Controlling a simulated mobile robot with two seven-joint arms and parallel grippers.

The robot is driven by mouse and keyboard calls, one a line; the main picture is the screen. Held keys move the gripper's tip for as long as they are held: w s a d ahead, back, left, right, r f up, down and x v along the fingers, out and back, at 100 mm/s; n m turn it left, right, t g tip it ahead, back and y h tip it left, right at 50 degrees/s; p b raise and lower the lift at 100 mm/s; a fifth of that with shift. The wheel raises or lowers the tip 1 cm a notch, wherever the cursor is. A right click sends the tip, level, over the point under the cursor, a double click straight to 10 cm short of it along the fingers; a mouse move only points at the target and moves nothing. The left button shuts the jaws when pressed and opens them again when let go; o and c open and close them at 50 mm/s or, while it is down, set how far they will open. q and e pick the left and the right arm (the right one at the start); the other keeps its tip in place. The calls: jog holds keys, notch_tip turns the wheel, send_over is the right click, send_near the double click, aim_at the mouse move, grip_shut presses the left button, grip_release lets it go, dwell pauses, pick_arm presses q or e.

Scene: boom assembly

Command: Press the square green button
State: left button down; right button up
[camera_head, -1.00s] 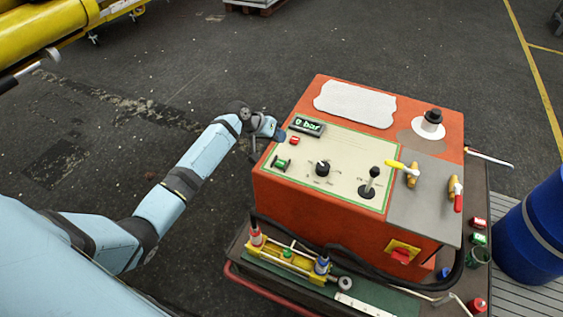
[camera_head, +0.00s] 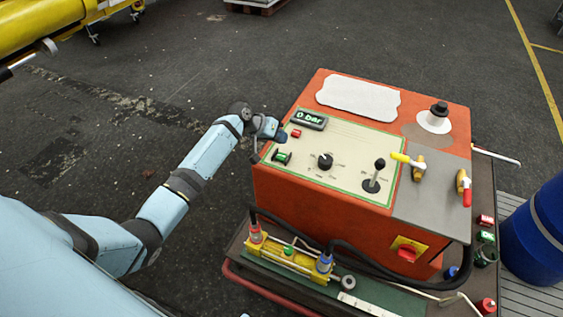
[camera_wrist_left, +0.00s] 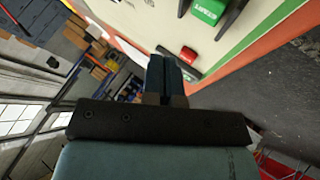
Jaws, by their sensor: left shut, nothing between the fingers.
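The square green button (camera_head: 282,157) sits at the left edge of the cream control panel (camera_head: 340,150) on an orange machine, between dark side guards. In the left wrist view the green button (camera_wrist_left: 208,5) shows at the top edge, partly cut off, with white lettering. My left gripper (camera_head: 280,135) is shut and empty at the panel's left edge, beside a red button (camera_head: 296,134) and behind the green one in the head view. In the left wrist view its closed fingers (camera_wrist_left: 165,70) point toward the panel, close to the red button (camera_wrist_left: 188,54). Contact cannot be told. My right gripper is out of view.
The panel also carries a "0 bar" display (camera_head: 310,119), a black knob (camera_head: 325,161) and a black lever (camera_head: 375,175). Yellow (camera_head: 408,161) and red (camera_head: 466,190) valve handles stand to the right. A blue barrel (camera_head: 538,235) is at the right.

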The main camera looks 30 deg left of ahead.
aim_at(280, 155)
pick_arm(q)
notch_tip(280, 155, down, 2)
jog(key=shift+f+b, duration=0.15)
jog(key=shift+b, duration=0.4)
jog(key=shift+f, duration=0.85)
jog(key=shift+f, duration=0.1)
dwell(0.8)
jog(key=shift+f, duration=0.3)
